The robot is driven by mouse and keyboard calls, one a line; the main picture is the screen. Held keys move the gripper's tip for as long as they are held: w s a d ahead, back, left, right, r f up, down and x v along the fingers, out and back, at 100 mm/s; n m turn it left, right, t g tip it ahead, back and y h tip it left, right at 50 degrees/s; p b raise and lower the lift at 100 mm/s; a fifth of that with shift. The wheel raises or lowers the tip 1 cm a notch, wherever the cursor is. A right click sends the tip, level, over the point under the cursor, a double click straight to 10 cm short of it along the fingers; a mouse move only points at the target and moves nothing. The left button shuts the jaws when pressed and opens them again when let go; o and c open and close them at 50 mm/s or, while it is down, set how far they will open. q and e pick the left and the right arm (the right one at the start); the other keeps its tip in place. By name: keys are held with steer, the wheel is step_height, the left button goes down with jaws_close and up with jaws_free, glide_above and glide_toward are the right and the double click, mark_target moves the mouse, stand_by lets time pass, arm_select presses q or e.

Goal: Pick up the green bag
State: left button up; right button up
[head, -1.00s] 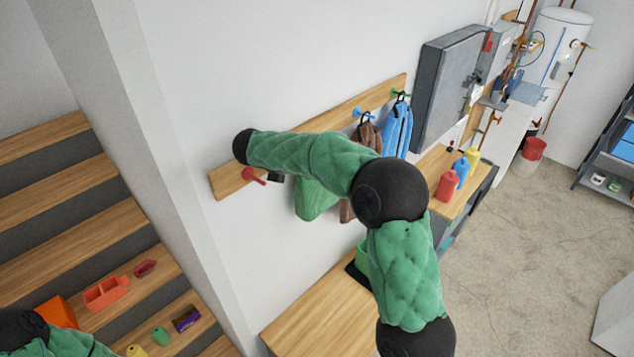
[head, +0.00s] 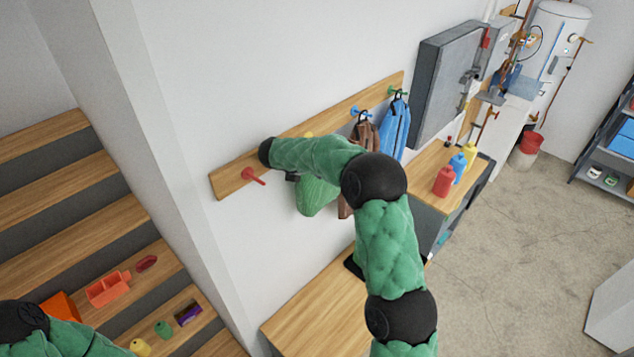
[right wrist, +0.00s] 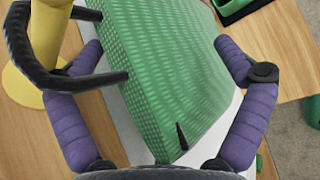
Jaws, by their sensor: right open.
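The green bag (head: 316,198) hangs at the wooden peg board (head: 232,184) in the head view, partly hidden by my right arm. In the right wrist view the green bag (right wrist: 175,70) fills the middle, with its black strap (right wrist: 50,75) looping at the left near a yellow peg (right wrist: 45,45). My right gripper (right wrist: 159,48) is open, with one purple finger on each side of the bag. I cannot tell whether the fingers touch it. My left forearm shows at the lower left of the head view, but its gripper does not.
A red peg (head: 252,176) sticks out at left. Brown (head: 365,136) and blue (head: 396,128) bags hang to the right. A wooden bench (head: 318,310) lies below. Wooden steps (head: 70,210) are at left, and a cabinet with bottles (head: 443,182) stands at right.

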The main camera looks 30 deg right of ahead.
steer(key=shift+c, duration=0.3)
steer(key=c, duration=1.7)
steer(key=shift+r, duration=0.15)
steer(key=shift+c, duration=0.2)
